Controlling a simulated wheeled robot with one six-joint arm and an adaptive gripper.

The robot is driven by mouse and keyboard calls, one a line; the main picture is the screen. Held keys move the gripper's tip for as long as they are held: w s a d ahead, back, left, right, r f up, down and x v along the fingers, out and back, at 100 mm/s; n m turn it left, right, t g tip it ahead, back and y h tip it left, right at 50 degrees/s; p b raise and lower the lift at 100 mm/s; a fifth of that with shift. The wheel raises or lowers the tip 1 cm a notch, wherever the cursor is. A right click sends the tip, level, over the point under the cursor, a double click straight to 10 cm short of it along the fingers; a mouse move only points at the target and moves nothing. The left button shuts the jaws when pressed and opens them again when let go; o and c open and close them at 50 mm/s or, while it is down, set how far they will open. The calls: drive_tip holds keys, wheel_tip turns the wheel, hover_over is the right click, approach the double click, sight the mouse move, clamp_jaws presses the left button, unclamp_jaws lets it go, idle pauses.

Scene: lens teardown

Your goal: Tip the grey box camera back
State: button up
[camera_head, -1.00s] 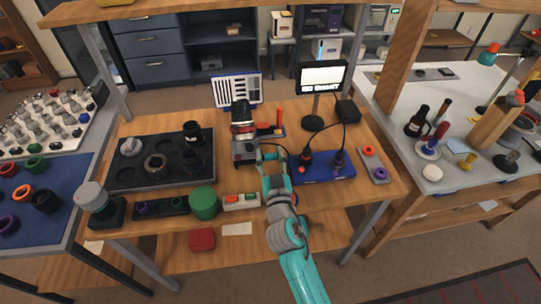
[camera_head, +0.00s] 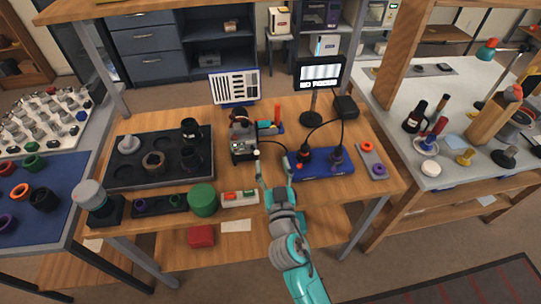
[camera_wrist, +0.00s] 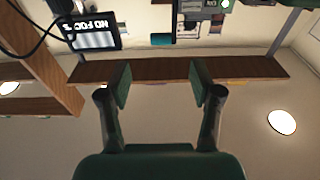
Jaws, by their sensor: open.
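The grey box camera (camera_head: 244,150) is on the wooden bench, in front of the striped chart board. Its light, greenish-grey face shows to the head camera, with dark parts behind it. It looks tilted, but I cannot tell how far. My gripper (camera_head: 272,169) is open and empty, just right of the box and in front of it. Its left finger is close to the box's right side; whether they touch is unclear. In the wrist view my gripper's two fingers (camera_wrist: 159,82) are spread with nothing between them. A grey-green part at that view's top edge may be the box.
A monitor (camera_head: 320,73) stands behind right, its screen reading "NO FOCUS". A blue box (camera_head: 322,168) with cabled plugs is right of my gripper. A dark tray (camera_head: 125,172) of lens parts lies left.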

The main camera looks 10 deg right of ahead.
drive_tip(key=s+f, duration=0.1)
drive_tip(key=s, duration=0.6)
drive_tip(key=shift+s, duration=0.2)
